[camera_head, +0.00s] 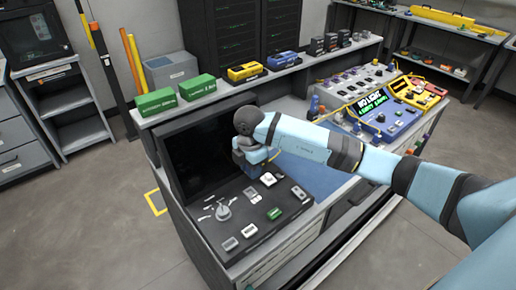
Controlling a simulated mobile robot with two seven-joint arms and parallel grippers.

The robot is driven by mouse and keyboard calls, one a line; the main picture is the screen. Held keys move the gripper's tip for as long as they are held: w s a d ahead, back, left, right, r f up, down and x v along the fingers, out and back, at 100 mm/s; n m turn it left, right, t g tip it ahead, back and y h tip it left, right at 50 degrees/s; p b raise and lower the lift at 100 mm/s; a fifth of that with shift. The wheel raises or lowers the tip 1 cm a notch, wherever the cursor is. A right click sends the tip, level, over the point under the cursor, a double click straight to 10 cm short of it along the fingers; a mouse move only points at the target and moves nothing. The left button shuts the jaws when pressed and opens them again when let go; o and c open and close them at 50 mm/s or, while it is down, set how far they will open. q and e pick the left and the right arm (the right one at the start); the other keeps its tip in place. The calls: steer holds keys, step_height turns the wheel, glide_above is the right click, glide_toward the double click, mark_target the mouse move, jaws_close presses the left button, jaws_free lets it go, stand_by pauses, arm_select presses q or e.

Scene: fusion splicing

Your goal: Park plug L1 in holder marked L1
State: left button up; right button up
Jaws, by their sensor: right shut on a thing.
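My right arm comes in from the right, and its dark gripper (250,168) points down over the workbench, just in front of the black screen panel. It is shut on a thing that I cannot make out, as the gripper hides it. I cannot pick out plug L1 or the holder marked L1 at this size. A dark work mat (250,252) with several small parts lies below and in front of the gripper. My left gripper is not in view.
The black screen panel (190,150) stands close behind the gripper. Green boxes (155,102) and a yellow case (245,72) sit on the shelf above. A blue device (385,117) and colored plugs fill the bench's right part. A blue mat (305,172) lies partly bare.

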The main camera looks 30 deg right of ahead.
mark_target(251, 194)
steer(key=shift+s+a+f, duration=0.1)
steer(key=shift+a+f, duration=0.1)
steer(key=shift+f, duration=0.25)
steer(key=shift+d+f+b, duration=0.1)
steer(key=shift+f+b, duration=0.65)
steer(key=shift+f, duration=0.05)
step_height(251, 194, down, 3)
steer(key=b, duration=0.2)
steer(key=shift+f+b, duration=0.15)
steer(key=shift+b, duration=0.15)
steer(key=shift+f+b, duration=0.4)
steer(key=shift+f, duration=0.15)
arm_select(q)
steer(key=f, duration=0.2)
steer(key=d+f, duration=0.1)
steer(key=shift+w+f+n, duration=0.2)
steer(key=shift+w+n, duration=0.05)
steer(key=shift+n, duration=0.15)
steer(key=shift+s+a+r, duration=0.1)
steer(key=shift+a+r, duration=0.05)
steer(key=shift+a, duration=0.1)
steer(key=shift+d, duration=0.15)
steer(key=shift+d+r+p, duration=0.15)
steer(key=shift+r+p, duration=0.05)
steer(key=shift+p, duration=0.1)
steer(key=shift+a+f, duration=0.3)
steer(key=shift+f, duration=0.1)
arm_select(e)
steer(key=shift+f, duration=0.55)
